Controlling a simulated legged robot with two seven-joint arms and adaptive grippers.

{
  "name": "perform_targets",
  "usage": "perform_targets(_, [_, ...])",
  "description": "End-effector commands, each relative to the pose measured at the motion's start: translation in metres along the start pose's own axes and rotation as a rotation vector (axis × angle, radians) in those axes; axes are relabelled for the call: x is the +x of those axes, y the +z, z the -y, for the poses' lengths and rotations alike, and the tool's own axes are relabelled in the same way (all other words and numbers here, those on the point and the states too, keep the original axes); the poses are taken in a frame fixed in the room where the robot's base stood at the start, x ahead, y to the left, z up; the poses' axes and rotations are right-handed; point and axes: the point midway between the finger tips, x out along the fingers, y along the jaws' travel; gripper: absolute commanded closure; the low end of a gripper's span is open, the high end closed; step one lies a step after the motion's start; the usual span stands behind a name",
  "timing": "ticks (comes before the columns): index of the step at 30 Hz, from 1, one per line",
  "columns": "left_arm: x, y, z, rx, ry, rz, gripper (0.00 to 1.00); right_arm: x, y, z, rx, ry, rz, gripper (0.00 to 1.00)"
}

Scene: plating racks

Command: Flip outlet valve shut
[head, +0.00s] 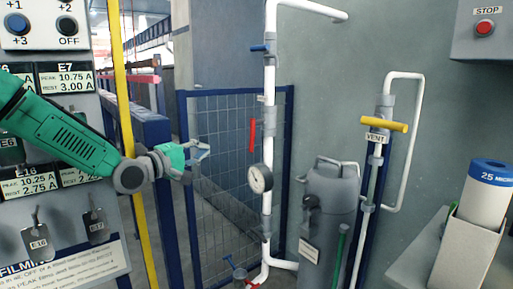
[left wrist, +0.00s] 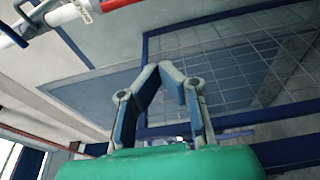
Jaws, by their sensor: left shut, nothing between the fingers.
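A white vertical pipe (head: 269,90) carries several levers, and I cannot read which one is the outlet valve. My left gripper (head: 204,151) is left of the pipe, apart from the red handle. In the left wrist view its fingertips (left wrist: 172,72) meet with nothing between them. A red bar (left wrist: 122,3) and the white pipe (left wrist: 68,13) show at that view's upper left. My right gripper is not in view.
A round gauge (head: 259,178) is on the pipe. A grey tank (head: 330,215) and a VENT pipe with a yellow handle (head: 388,124) stand to the right. A blue-framed mesh gate (head: 232,150) is behind. A yellow post (head: 125,110) stands near my left arm.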

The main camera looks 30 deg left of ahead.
Motion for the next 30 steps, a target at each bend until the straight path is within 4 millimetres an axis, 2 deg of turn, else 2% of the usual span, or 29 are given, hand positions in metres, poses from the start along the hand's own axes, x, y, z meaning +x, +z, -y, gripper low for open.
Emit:
perform_targets(11, [0.004,-0.005,0.005,-0.003,-0.002,0.0,1.0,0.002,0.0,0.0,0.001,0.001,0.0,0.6])
perform_targets(17, [0.034,-0.005,0.008,0.0,-0.003,0.0,1.0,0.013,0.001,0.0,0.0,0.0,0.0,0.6])
perform_targets(27, [0.105,0.003,0.005,0.003,-0.002,0.004,1.0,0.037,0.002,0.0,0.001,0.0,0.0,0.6])
perform_targets(30, [0.105,0.019,0.005,0.001,-0.001,0.004,1.0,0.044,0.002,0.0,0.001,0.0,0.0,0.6])
